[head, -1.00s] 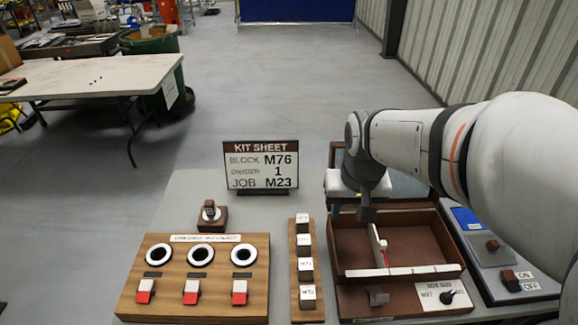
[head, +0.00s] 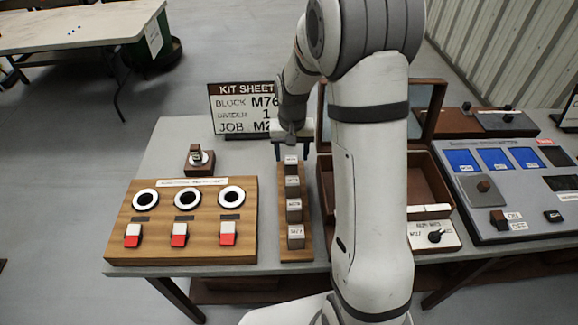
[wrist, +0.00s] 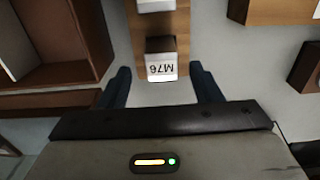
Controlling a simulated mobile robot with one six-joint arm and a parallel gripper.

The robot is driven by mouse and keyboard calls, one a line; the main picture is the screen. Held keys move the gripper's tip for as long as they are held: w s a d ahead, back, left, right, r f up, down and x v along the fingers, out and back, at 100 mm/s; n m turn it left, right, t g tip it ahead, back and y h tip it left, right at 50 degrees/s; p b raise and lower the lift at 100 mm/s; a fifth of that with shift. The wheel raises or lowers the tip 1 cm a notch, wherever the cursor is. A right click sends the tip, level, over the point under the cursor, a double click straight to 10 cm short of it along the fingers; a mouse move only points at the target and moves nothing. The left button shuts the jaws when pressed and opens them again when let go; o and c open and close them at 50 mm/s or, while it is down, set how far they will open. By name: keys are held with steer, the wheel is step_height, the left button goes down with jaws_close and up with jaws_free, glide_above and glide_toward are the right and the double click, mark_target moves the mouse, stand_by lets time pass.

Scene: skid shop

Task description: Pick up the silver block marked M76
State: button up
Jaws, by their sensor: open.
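The silver block marked M76 (wrist: 161,60) sits at the end of a wooden strip in the wrist view, its label upside down. In the head view it is the farthest block (head: 291,161) in the row on the strip (head: 287,254). My gripper (head: 291,154) is open above that far end, pointing down. In the wrist view its two blue fingers (wrist: 160,74) stand apart, one on each side of the block, with gaps visible. I cannot tell how far the fingertips are above the strip.
Several similar blocks, including the nearest one (head: 296,237), line the strip. A kit sheet sign (head: 228,112) stands behind, reading block M76. A brown open box (head: 430,178) lies right, partly behind my arm. A wooden board with three rings (head: 122,243) lies left. A blue-grey panel (head: 510,203) is far right.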

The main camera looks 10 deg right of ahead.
mark_target(291, 159)
step_height(291, 159, down, 4)
steer(key=shift+a+f, duration=0.15)
steer(key=shift+f, duration=0.1)
steer(key=c, duration=1.2)
